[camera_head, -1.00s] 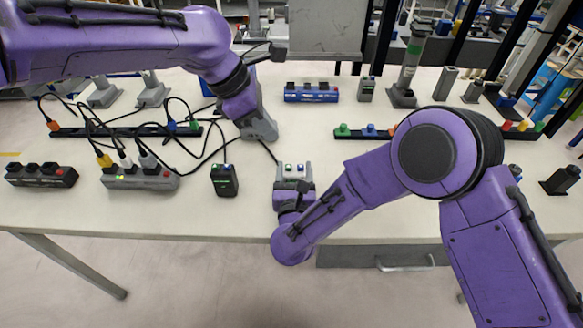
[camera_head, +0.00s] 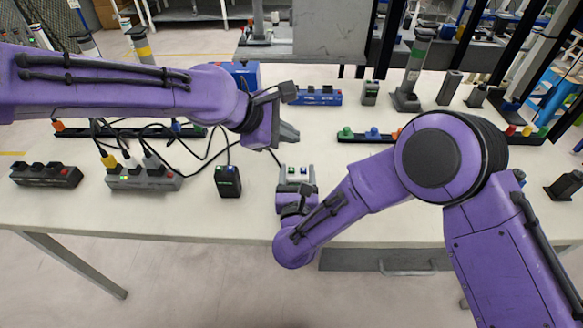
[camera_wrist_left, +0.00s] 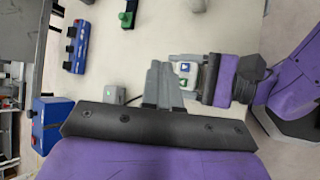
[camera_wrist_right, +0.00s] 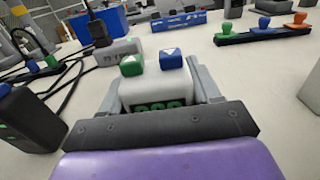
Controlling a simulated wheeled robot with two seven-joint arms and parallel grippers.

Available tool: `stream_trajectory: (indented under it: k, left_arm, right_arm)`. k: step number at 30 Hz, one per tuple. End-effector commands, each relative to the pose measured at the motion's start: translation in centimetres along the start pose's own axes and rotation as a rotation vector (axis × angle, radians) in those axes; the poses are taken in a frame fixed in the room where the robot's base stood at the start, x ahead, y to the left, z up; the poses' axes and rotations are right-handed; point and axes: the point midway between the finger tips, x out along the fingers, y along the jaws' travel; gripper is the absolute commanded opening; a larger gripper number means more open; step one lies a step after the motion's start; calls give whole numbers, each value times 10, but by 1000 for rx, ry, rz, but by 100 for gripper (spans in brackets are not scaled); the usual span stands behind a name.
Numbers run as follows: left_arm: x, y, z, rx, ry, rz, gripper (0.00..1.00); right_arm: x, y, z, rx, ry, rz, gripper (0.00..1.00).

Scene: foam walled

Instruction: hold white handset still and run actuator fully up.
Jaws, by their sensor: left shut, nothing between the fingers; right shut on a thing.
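The white handset (camera_head: 297,173) has a green and a blue button, each with a white arrow, on top. My right gripper (camera_head: 296,184) is shut on the handset at the table's front. In the right wrist view the handset (camera_wrist_right: 155,88) sits between the two fingers; the green digits on its front are partly cut off. My left gripper (camera_head: 290,133) is shut and empty, behind the handset. In the left wrist view its closed fingers (camera_wrist_left: 164,82) are beside the handset (camera_wrist_left: 185,75). Striped columns (camera_head: 140,45) (camera_head: 412,70) stand at the back; I cannot tell which is the actuator.
A black box (camera_head: 228,181) with a green display stands left of the handset. Grey (camera_head: 143,179) and dark (camera_head: 46,175) socket strips with cables lie further left. A blue strip (camera_head: 317,96) and a rail with coloured knobs (camera_head: 372,135) lie behind. The front table right of the handset is mostly clear.

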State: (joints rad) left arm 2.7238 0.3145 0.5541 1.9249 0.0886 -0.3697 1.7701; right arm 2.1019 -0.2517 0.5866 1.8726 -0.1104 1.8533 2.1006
Motion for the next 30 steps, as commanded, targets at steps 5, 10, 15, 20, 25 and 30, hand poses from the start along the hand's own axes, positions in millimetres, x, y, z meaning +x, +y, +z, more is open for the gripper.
stream_trajectory:
  k: [5,10,15,20,25,30]
  left_arm:
    - [20,-15,-14,-3,0,-3,0]
    - [35,-26,-25,-3,0,-2,0]
    - [43,-32,-32,-1,0,-2,0]
    - [45,-33,-33,0,0,0,0]
    - [45,-33,-33,0,0,-1,0]
    - [45,-33,-33,0,0,-1,0]
  right_arm:
    - [0,0,0,0,-1,0,27]
    - [0,0,0,0,-1,0,27]
    - [0,0,0,0,0,0,27]
    - [0,0,0,0,0,0,27]
    - [0,0,0,0,0,0,27]
    - [0,0,0,0,0,0,27]
